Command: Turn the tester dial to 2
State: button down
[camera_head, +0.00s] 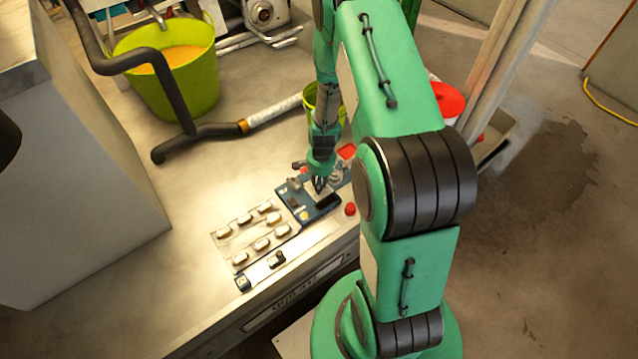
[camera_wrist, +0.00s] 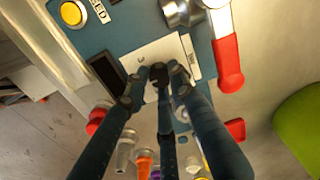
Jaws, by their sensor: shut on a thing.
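The tester (camera_head: 315,208) is a blue panel on the bench, right of the rows of switches; the wrist view shows its blue face (camera_wrist: 128,28) close up. A white dial plate (camera_wrist: 150,50) on it carries dark marks, one of them a numeral left of the knob. The dark dial knob (camera_wrist: 159,73) sits between my fingertips. My gripper (camera_wrist: 158,80) is shut on the dial from above, and the fingers hide most of it. In the head view my gripper (camera_head: 319,184) reaches down to the panel. I cannot tell which number the dial points to.
A red-handled lever (camera_wrist: 228,62) stands close to the right of my fingers. A yellow button (camera_wrist: 72,13), a dark display (camera_wrist: 105,72) and a red knob (camera_wrist: 98,118) are nearby. Several white switches (camera_head: 262,243) lie left of the panel. A green bucket (camera_head: 165,85) stands behind.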

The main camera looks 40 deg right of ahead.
jog(key=shift+w+d+r, duration=0.2)
jog(key=shift+w+d, duration=0.1)
jog(key=shift+w, duration=0.05)
jog(key=c, duration=1.5)
grip_release()
jog(key=shift+o, duration=0.2)
jog(key=shift+s+a+f, duration=0.1)
jog(key=shift+s+a, duration=0.05)
jog(key=shift+s, duration=0.1)
notch_tip(320, 180, up, 12)
jog(key=shift+s, duration=0.25)
